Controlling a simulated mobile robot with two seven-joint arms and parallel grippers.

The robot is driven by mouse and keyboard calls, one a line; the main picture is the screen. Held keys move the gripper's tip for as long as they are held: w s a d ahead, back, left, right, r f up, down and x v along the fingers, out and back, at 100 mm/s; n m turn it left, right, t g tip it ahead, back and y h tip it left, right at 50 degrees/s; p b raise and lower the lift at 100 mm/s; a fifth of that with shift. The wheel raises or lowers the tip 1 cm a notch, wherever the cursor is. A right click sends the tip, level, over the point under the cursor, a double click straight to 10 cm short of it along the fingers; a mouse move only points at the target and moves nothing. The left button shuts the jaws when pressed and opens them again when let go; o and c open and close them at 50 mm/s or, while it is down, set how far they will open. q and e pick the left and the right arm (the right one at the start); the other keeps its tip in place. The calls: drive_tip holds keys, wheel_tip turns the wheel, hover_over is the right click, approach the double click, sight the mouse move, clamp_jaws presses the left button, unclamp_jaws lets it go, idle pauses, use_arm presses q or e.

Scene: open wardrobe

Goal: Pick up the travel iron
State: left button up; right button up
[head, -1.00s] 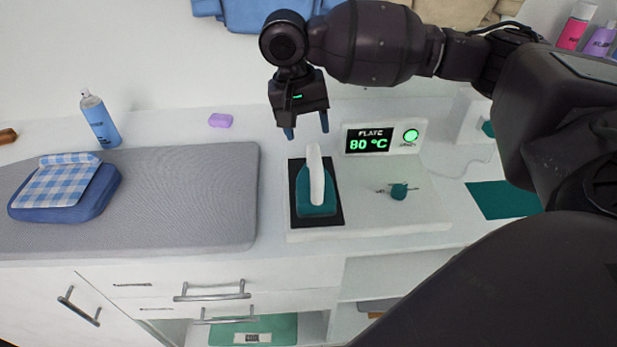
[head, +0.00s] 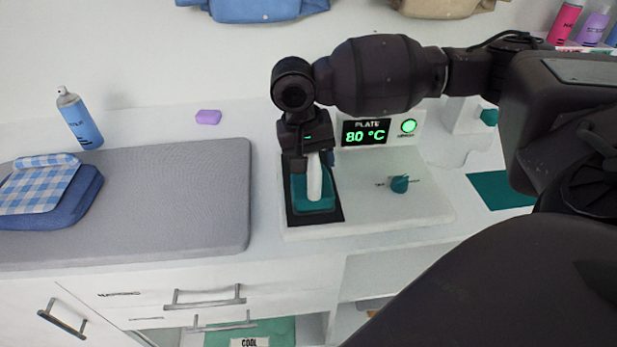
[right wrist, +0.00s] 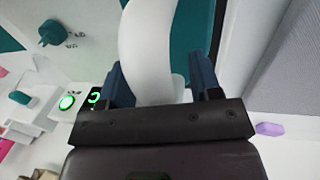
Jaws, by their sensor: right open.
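The travel iron (head: 314,198) has a teal body and a white handle. It stands on a black plate (head: 332,213) set in a white base. My right gripper (head: 308,158) is lowered at the back end of the handle. In the right wrist view its two blue fingers (right wrist: 163,85) are open, one on each side of the white handle (right wrist: 150,50), with gaps between fingers and handle. The gripper hides the rear of the iron in the head view. My left gripper is not in view.
A display (head: 366,132) reading 80 °C with a lit green button stands behind the base. A teal knob (head: 400,184) is right of the iron. A grey ironing pad (head: 180,200) lies left, with folded blue cloth (head: 50,195) on it. A spray can (head: 80,120) stands behind the pad.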

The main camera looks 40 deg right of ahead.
drive_tip(key=shift+r, duration=0.1)
drive_tip(key=shift+c, duration=1.1)
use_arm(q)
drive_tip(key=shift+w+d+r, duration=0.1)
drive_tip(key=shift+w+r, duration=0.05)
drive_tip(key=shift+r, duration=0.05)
use_arm(e)
drive_tip(key=c, duration=0.8)
drive_tip(key=shift+r, duration=0.6)
wheel_tip(320, 180, up, 7)
drive_tip(key=shift+f+p, duration=0.1)
drive_tip(key=shift+p, duration=1.15)
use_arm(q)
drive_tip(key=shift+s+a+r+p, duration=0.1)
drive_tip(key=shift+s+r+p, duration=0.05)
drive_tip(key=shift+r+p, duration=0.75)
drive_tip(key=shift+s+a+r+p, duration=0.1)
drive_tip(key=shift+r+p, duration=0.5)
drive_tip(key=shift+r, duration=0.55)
use_arm(e)
drive_tip(key=shift+r, duration=6.1)
